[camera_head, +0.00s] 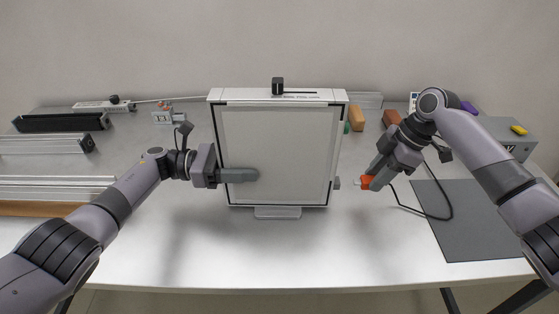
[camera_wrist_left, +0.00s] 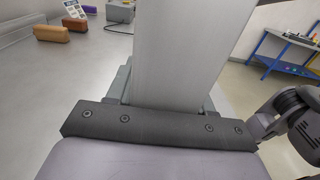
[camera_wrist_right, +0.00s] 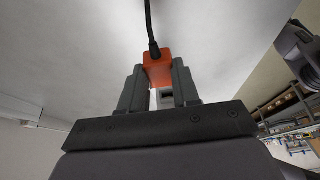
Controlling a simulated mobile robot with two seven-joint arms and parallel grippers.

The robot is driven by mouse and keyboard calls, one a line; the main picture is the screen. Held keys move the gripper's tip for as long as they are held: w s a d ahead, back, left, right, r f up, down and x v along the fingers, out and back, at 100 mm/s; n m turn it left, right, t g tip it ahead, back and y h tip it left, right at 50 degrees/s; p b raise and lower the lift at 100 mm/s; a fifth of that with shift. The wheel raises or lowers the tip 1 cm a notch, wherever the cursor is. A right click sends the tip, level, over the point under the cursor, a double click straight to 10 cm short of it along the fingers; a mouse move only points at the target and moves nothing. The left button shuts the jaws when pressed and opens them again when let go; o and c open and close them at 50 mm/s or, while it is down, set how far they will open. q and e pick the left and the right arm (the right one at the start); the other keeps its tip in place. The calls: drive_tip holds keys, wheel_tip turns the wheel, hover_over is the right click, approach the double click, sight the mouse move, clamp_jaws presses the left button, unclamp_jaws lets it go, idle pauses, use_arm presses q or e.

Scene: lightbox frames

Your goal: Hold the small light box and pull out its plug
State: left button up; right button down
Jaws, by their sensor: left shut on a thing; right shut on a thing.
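The small light box (camera_head: 277,150) stands upright on the table, a pale panel in a white and black frame. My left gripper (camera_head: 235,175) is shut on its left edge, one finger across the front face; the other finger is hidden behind. In the left wrist view the box's side (camera_wrist_left: 180,50) rises between the fingers. My right gripper (camera_head: 372,177) is shut on the orange plug (camera_head: 366,183), right of the box. A small gap shows between the plug and the grey socket (camera_head: 337,183) on the box's right side. The plug also shows in the right wrist view (camera_wrist_right: 157,69).
A black cable (camera_head: 425,214) runs from the plug over the table near a dark grey mat (camera_head: 480,230). Metal rails (camera_head: 45,145) lie at the left. Blocks (camera_head: 357,118) and a grey case (camera_head: 510,135) stand behind at the right. The table front is clear.

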drive_tip(key=shift+r, duration=1.9)
use_arm(q)
drive_tip(key=o, duration=1.3)
drive_tip(key=shift+a, duration=0.1)
